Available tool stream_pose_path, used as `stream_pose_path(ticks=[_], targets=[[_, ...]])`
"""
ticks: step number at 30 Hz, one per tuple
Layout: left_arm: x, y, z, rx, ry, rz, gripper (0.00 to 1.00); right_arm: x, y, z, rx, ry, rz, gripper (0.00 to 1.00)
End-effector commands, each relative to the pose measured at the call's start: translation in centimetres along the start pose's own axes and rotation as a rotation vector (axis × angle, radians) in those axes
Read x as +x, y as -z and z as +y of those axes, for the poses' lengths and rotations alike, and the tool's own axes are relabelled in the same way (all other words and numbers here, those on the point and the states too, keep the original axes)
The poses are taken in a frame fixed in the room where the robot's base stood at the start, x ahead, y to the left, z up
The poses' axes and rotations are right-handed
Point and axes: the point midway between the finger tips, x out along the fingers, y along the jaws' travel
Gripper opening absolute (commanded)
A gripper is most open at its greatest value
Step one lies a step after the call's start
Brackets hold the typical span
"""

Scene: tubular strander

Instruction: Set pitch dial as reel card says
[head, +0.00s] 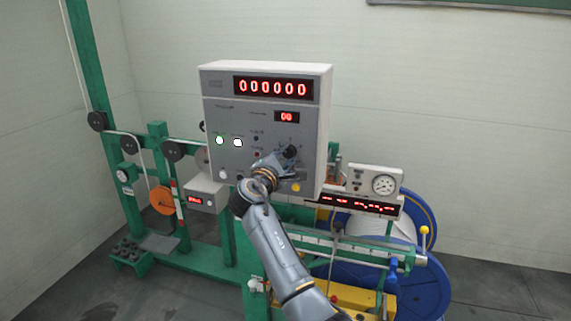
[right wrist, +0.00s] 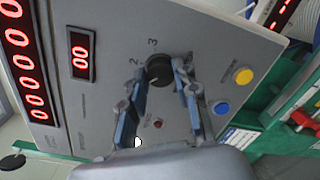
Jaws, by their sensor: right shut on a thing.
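The pitch dial (right wrist: 158,67) is a black knob on the grey control box (head: 221,109), with the marks 2 and 3 readable beside it in the right wrist view. My right gripper (right wrist: 161,78) has its two fingers around the knob and is shut on it. In the head view the right gripper (head: 285,156) reaches up to the box's lower right and largely covers the dial. The knob's pointer is not clear to me. I cannot make out a readable reel card. My left gripper is not in view.
The box has a large red display of zeros (head: 272,88), a small display (head: 287,117) reading 00, and lit green (head: 219,140) and white (head: 238,142) buttons. A yellow button (right wrist: 243,76) and a blue button (right wrist: 221,108) sit near the dial.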

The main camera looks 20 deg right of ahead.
Motion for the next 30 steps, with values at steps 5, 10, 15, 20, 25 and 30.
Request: stream_pose_path(ticks=[5, 10, 15, 20, 25, 30], targets=[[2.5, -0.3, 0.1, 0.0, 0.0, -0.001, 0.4, 0.1, 0.0, -0.2, 0.17, 0.0, 0.004, 0.0], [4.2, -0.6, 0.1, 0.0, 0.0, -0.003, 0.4, 0.0, 0.0, -0.1, 0.332, 0.005, 0.011, 0.0], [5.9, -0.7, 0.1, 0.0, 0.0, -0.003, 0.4, 0.1, -0.1, -0.1, 0.494, 0.012, 0.019, 0.0], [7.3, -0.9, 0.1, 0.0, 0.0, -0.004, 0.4, 0.0, -0.1, -0.1, 0.645, 0.016, 0.026, 0.0], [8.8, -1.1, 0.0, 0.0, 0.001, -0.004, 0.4, 0.1, -0.2, -0.1, 0.807, 0.022, 0.033, 0.0], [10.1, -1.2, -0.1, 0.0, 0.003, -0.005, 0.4, 0.0, -0.2, -0.1, 0.968, 0.027, 0.041, 0.0]])
